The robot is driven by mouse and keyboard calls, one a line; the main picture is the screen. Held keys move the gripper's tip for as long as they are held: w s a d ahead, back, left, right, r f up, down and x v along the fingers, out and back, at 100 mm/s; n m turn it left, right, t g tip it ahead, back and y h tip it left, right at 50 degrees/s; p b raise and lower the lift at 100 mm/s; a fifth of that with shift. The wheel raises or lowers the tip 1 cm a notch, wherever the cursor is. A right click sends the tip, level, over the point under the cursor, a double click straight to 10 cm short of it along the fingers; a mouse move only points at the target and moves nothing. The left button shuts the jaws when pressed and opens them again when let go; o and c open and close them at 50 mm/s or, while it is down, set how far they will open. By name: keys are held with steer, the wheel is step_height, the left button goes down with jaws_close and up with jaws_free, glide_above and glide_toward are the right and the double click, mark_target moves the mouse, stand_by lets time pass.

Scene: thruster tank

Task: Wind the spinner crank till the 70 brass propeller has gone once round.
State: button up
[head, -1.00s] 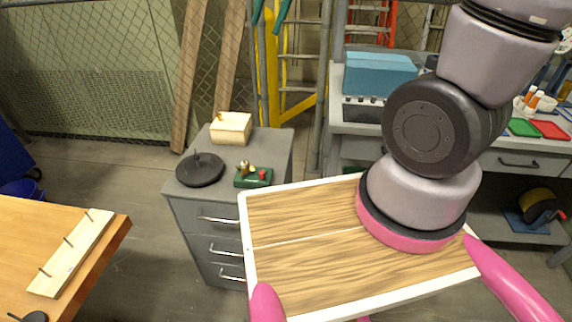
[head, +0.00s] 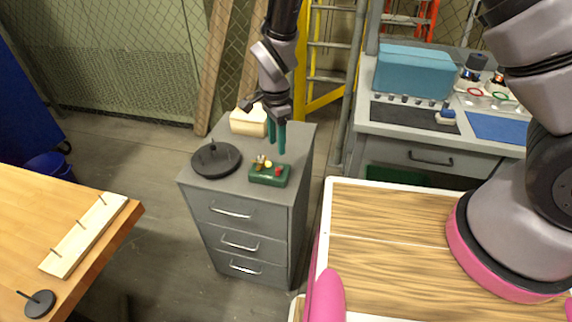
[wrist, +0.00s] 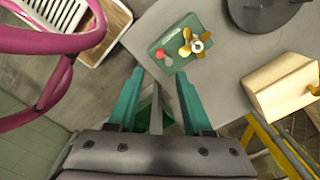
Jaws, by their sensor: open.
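The spinner is a small green base (head: 268,177) on top of the grey cabinet, with a brass propeller (head: 262,162) and a red crank knob (head: 278,171). The wrist view shows the green base (wrist: 167,67), the brass propeller (wrist: 195,43) and the red knob (wrist: 160,54) just beyond my fingertips. My gripper (head: 277,148) points down above the spinner, its teal fingers apart and empty. In the wrist view my gripper (wrist: 160,74) has its fingertips spread near the knob side of the base. I cannot tell the exact height gap.
On the grey cabinet (head: 230,189), a black disc with a peg (head: 214,163) stands left of the spinner and a pale wooden box (head: 247,124) behind it. A workbench (head: 385,123) with a blue box (head: 413,72) is to the right. A wooden table (head: 30,203) is at left.

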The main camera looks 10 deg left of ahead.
mark_target(278, 168)
step_height(278, 168, down, 10)
steer(key=shift+r, duration=0.1)
stand_by(0.4)
jaws_close()
